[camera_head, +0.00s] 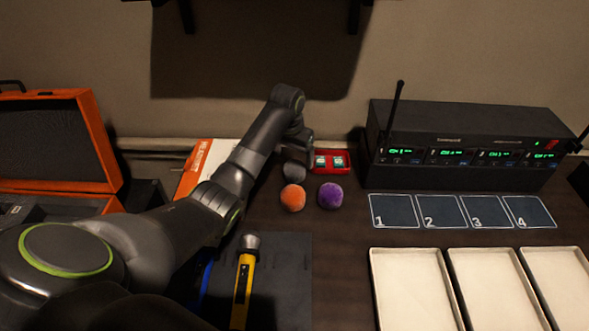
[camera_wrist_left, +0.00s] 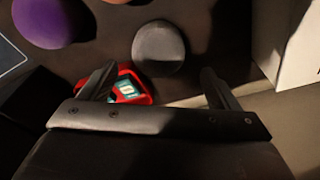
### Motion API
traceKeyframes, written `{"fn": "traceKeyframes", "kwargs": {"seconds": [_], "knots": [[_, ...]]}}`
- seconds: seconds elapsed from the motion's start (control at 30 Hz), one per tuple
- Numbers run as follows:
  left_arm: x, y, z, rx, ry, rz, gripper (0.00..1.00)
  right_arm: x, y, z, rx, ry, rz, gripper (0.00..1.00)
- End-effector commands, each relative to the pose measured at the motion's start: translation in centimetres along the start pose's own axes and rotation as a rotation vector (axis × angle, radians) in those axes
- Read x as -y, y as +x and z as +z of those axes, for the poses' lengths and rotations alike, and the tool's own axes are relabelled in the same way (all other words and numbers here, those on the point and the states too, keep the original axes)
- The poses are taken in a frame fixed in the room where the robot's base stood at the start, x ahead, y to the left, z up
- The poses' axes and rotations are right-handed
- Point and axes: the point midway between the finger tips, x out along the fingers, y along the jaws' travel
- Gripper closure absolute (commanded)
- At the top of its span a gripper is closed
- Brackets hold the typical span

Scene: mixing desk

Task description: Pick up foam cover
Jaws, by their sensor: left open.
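The foam covers are round and fuzzy. A grey one (camera_head: 294,172) sits just below my left gripper (camera_head: 299,154), partly hidden by it in the head view. An orange cover (camera_head: 293,198) lies in front of it, and a purple one (camera_head: 330,195) to the right. In the left wrist view, the grey cover (camera_wrist_left: 158,47) is ahead of the gap between the open, empty fingers (camera_wrist_left: 160,76). The purple cover (camera_wrist_left: 45,22) is at upper left there; the orange one (camera_wrist_left: 117,1) is cut by the top edge. My right gripper is out of view.
A red box (camera_head: 331,162) with green-and-white items stands behind the covers. A yellow microphone (camera_head: 244,285) lies on a dark mat (camera_head: 290,285). Right are a black receiver rack (camera_head: 460,145), numbered cards (camera_head: 394,211) and white trays (camera_head: 412,290). An orange case (camera_head: 95,135) stands open at left.

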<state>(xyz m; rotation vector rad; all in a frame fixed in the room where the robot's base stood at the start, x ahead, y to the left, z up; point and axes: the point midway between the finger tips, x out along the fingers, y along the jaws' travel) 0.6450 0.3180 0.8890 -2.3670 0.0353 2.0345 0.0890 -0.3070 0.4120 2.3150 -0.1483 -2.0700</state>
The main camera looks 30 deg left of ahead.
Motion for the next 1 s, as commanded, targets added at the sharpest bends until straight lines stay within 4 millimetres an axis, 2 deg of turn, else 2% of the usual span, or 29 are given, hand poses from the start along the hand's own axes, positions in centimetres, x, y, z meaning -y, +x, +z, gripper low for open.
{"fn": "traceKeyframes", "kwargs": {"seconds": [0.2,0.3,0.4,0.63,1.0], "knots": [[-0.3,3.0,0.9,0.006,-0.001,0.001,0.17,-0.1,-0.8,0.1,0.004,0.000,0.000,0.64],[-0.3,4.3,0.8,0.004,-0.001,0.001,0.17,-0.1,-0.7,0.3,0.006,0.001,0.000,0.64],[-0.3,4.9,0.8,0.003,0.000,0.001,0.17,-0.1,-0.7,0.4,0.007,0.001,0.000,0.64],[-0.3,5.0,0.8,0.001,0.000,0.000,0.17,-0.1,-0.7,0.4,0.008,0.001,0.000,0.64],[-0.3,5.0,0.8,0.001,0.000,0.000,0.64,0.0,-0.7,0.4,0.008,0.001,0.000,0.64]]}}
